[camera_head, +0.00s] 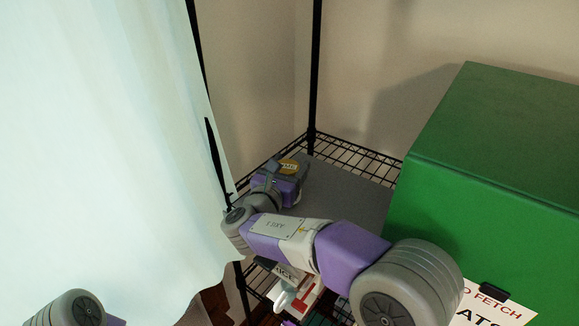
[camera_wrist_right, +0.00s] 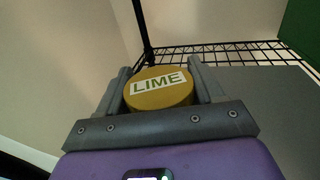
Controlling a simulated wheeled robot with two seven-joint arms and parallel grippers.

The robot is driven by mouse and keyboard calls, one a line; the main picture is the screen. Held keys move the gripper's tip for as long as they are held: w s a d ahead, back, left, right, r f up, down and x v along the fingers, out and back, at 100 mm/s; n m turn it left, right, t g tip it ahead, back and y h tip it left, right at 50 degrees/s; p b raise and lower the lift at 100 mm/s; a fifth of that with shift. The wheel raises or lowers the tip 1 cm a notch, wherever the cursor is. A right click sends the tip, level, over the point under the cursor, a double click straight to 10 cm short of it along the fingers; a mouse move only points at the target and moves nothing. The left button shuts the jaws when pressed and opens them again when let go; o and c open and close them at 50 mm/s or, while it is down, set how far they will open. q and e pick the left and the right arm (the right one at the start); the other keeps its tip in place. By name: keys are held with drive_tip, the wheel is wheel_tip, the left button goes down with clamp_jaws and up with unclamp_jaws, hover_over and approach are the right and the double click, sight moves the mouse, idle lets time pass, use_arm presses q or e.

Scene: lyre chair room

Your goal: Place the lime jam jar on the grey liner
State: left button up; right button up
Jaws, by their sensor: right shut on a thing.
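The lime jam jar (camera_wrist_right: 160,94) shows its yellow lid with a white "LIME" label in the right wrist view; its body is hidden. My right gripper (camera_head: 283,170) is shut on the jar, with a finger on each side of the lid. The grey liner (camera_head: 345,193) lies on the wire shelf, below and right of the gripper; it also shows in the right wrist view (camera_wrist_right: 275,105). I cannot tell whether the jar touches it. My left gripper is out of view.
A big green box (camera_head: 490,170) stands right of the liner, close to my right forearm. A pale curtain (camera_head: 100,130) hangs at the left, close to my right wrist. Black shelf posts (camera_head: 315,70) rise behind. A lower shelf holds partly hidden items.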

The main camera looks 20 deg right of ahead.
drive_tip(key=shift+f, duration=0.1)
drive_tip(key=o, duration=1.4)
drive_tip(key=b+v, duration=0.1)
drive_tip(key=v, duration=1.1)
drive_tip(key=shift+s, duration=0.1)
